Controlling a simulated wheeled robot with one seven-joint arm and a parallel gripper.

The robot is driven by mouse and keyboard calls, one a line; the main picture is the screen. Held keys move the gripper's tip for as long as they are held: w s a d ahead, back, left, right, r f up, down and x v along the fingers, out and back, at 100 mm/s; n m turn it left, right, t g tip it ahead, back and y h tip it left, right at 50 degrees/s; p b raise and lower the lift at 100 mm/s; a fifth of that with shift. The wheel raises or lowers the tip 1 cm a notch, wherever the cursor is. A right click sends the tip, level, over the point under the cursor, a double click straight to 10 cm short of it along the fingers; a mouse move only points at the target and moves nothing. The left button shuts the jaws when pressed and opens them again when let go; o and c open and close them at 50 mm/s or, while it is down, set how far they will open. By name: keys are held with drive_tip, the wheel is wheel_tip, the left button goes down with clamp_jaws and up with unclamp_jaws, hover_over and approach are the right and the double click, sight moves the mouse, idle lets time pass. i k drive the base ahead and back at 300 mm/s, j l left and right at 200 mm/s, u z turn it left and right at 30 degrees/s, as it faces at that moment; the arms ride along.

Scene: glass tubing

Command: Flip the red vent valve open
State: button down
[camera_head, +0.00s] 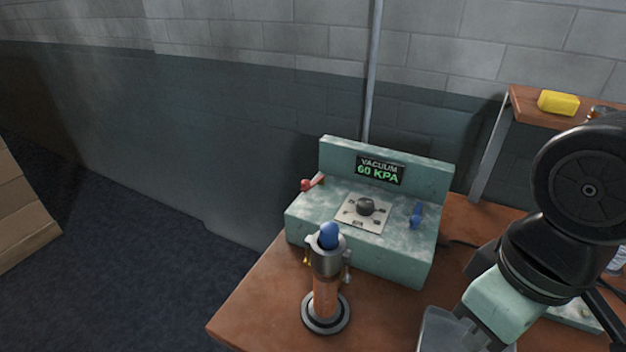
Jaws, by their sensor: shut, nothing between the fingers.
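The red vent valve (312,183) is a small red lever at the left end of the pale green vacuum box (400,262). Its handle points out to the left, past the edge of the box. The display (380,170) on the box reads "VACUUM 60 KPA". My gripper (462,330) is at the bottom edge, right of and nearer than the box, well apart from the red valve. It is shut with nothing held; its fingertips are hard to make out.
A blue lever (416,215) and a dark knob (366,206) sit on the box. A copper-coloured upright tube with a blue top (328,236) stands in front of its left part. A shelf at right holds a yellow block (558,103). The wooden tabletop (262,312) is clear at front left.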

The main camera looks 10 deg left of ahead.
sight(306, 185)
drive_tip(key=i+j, duration=0.15)
drive_tip(key=j, duration=0.2)
drive_tip(key=i+j+u, duration=0.1)
drive_tip(key=j, duration=0.3)
drive_tip(key=i+j, duration=0.15)
drive_tip(key=j, duration=0.2)
drive_tip(key=i+j, duration=0.15)
drive_tip(key=j, duration=0.2)
drive_tip(key=u, duration=0.05)
